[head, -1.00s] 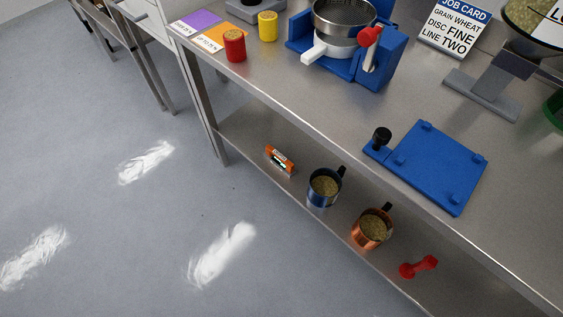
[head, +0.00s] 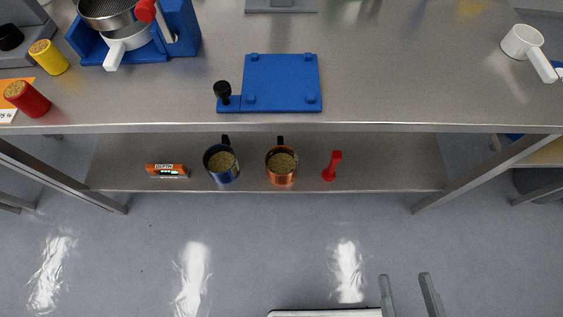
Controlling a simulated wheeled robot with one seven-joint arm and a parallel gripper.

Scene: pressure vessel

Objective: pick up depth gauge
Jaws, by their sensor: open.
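The depth gauge (head: 167,170) is a small orange block with a "DEPTH" label and a dark display. It rests on the lower shelf (head: 385,165) of the steel bench, toward the shelf's left end and near its front edge. My gripper (head: 406,275) shows at the bottom right, over the floor in front of the bench. Its two grey fingers are apart with nothing between them. It is well to the right of the gauge and away from it.
A blue mug (head: 221,165), a copper mug (head: 281,167) and a red tool (head: 332,166) stand right of the gauge. The bench top (head: 400,80) overhangs the shelf. Bench legs (head: 480,170) flank it. The floor (head: 250,260) in front is clear.

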